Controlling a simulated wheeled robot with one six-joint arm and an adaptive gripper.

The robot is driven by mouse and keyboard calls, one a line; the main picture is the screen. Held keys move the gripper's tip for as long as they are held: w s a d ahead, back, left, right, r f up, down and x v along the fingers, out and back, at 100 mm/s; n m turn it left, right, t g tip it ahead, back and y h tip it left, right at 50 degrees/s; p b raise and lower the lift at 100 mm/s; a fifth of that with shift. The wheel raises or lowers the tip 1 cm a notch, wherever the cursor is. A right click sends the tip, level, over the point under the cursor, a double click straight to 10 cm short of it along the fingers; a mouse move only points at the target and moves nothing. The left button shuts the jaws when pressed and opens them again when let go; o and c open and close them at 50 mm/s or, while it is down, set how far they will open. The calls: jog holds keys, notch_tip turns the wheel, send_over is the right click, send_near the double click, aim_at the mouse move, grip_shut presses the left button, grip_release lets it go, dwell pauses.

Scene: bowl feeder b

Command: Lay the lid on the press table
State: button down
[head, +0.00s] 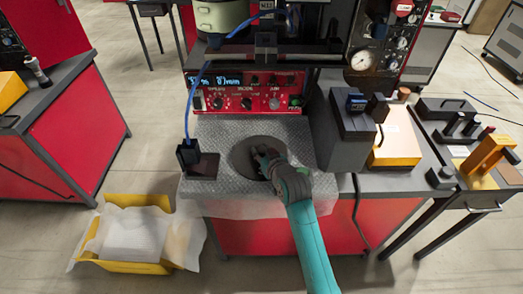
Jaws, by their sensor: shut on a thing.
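The lid (241,153) is a dark grey round disc over the middle of the press table (215,131), a textured light grey plate in front of the red control panel. My gripper (264,160) is shut on the lid, over its middle and right part. The fingers and part of the lid's right side are hidden by the gripper's own body. The lid looks level. I cannot tell whether its underside touches the table or hangs slightly above it.
A small dark block with a blue cable (188,152) stands on the table's left part. A grey box-shaped unit (343,135) stands close to the right. The red control panel (247,92) closes off the back. A yellow crate (125,267) with white lining is on the floor at left.

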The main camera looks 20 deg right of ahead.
jog(key=shift+f, duration=0.2)
jog(key=shift+f, duration=0.3)
jog(key=c, duration=0.8)
grip_release()
jog(key=shift+r, duration=0.3)
jog(key=v, duration=1.2)
jog(key=shift+r, duration=0.3)
